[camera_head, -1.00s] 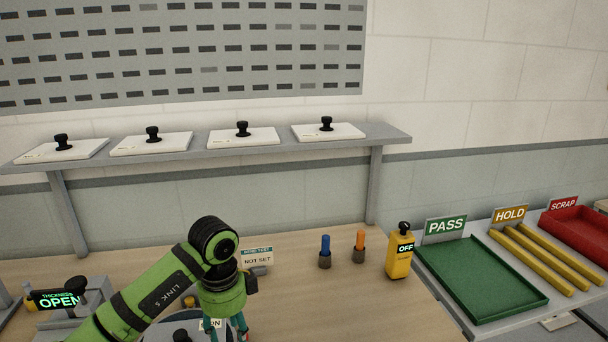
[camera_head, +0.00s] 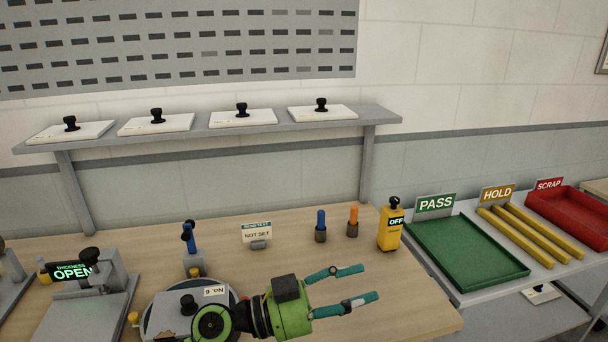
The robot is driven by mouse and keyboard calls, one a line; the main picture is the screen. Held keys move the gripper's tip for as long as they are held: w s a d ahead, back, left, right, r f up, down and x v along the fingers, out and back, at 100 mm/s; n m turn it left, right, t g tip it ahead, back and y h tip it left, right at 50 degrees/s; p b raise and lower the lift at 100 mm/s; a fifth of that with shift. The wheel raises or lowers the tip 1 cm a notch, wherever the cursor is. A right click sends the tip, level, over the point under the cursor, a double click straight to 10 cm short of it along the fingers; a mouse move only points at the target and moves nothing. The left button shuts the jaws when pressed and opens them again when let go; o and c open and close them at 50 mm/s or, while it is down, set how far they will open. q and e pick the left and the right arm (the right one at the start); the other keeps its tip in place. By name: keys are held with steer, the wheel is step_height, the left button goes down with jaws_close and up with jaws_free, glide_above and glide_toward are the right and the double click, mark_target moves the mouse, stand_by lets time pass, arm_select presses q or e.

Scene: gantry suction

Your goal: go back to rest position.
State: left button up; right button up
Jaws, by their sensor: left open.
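My left gripper (camera_head: 358,285) is at the bottom middle of the head view. Its two teal fingers are spread apart and point right, with nothing between them. It is over the wooden bench, right of a grey plate (camera_head: 175,325) with a black knob and a "No. 6" label. My green and black wrist covers part of that plate and the round dark base under it. My right gripper is not in view.
A thickness gauge (camera_head: 80,285) reading OPEN stands at left. A blue-handled tool (camera_head: 190,250), a "NOT SET" sign (camera_head: 257,232), blue (camera_head: 320,227) and orange (camera_head: 352,222) pens and a yellow OFF device (camera_head: 390,228) stand behind. The green PASS tray (camera_head: 465,285) is right.

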arm_select(q)
steer(key=w+a+r+n+t+y, duration=0.1)
steer(key=w+a+n+t+y, duration=0.25)
steer(key=a+n+t, duration=0.35)
steer(key=w+a+r+n+t+y, duration=0.1)
steer(key=w+a+n+t+y, duration=0.1)
steer(key=a+n+t+y, duration=0.45)
steer(key=s+a+f+n+g+y, duration=0.2)
steer(key=a+f+n+y, duration=0.35)
steer(key=f, duration=0.35)
steer(key=s+a+f+n+g+y, duration=0.1)
steer(key=s+a+f+n+y, duration=0.3)
steer(key=a+f, duration=0.35)
steer(key=s+f+m+g, duration=0.2)
steer(key=s+f+g, duration=1.05)
steer(key=s, duration=0.65)
steer(key=s+f, duration=0.2)
steer(key=f, duration=1.2)
steer(key=s+f, duration=0.2)
steer(key=f, duration=1.1)
steer(key=s+a+f+g+b, duration=0.1)
steer(key=s+a+f, duration=0.2)
steer(key=s+f, duration=1)
steer(key=shift+s+a+f+m, duration=0.15)
steer(key=shift+s+a+m, duration=0.2)
steer(key=shift+s, duration=0.55)
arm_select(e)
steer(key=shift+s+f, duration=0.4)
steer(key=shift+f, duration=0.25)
